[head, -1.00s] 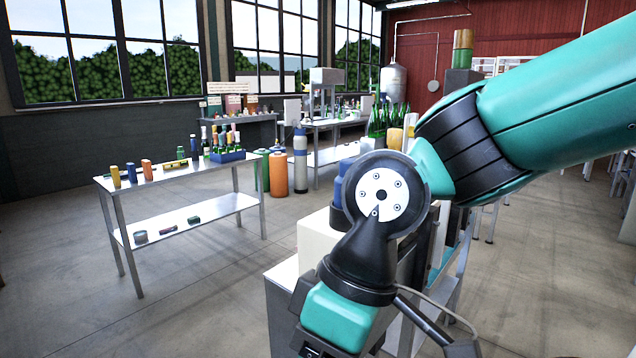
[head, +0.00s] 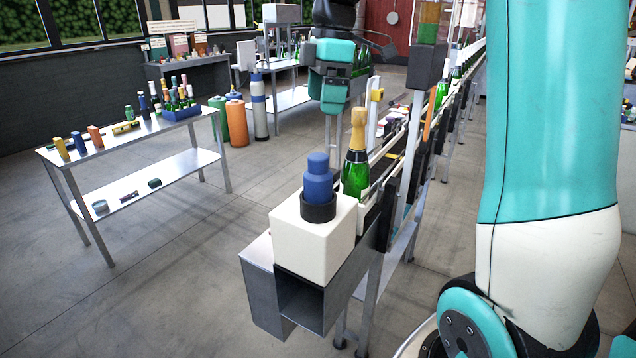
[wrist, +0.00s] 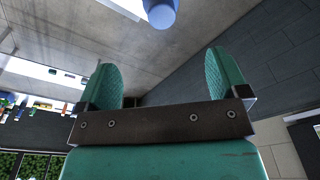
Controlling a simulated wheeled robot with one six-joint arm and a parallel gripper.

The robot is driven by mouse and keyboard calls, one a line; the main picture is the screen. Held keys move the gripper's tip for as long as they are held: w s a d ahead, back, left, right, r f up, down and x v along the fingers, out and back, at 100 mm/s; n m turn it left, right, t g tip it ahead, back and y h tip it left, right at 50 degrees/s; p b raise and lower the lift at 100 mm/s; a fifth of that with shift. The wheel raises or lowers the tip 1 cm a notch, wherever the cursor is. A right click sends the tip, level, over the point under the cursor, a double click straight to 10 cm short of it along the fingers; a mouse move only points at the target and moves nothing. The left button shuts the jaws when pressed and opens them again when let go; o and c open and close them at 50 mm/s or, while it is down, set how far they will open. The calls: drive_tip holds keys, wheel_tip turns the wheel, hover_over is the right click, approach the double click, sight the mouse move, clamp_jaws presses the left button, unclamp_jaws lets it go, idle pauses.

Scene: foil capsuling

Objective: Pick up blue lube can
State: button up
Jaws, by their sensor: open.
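A small blue can (head: 80,145) stands upright on the left metal table (head: 118,140), between a yellow can (head: 61,149) and an orange can (head: 96,136). My gripper (head: 329,96) is raised near the top middle of the head view, well right of that table and apart from the can. In the wrist view its two teal ribbed jaws (wrist: 165,82) are spread, with nothing between them. A blue round-ended thing (wrist: 160,12) shows at the top edge there; I cannot tell which object it is.
A white block (head: 311,232) with a blue cylinder (head: 318,180) stands in front, beside a green bottle (head: 356,165) on the conveyor. Gas cylinders (head: 237,120) stand behind the left table. A blue crate (head: 182,112) of bottles is on it. The floor between is clear.

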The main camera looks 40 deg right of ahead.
drive_tip(key=p, duration=0.2)
approach(317, 171)
drive_tip(key=f, duration=0.2)
drive_tip(key=w+f, duration=0.2)
drive_tip(key=f, duration=0.1)
drive_tip(key=shift+d+f, duration=0.25)
drive_tip(key=shift+f, duration=0.05)
drive_tip(key=shift+a+f+p, duration=0.15)
drive_tip(key=shift+f+p, duration=0.8)
drive_tip(key=shift+f, duration=1.85)
drive_tip(key=c, duration=1.1)
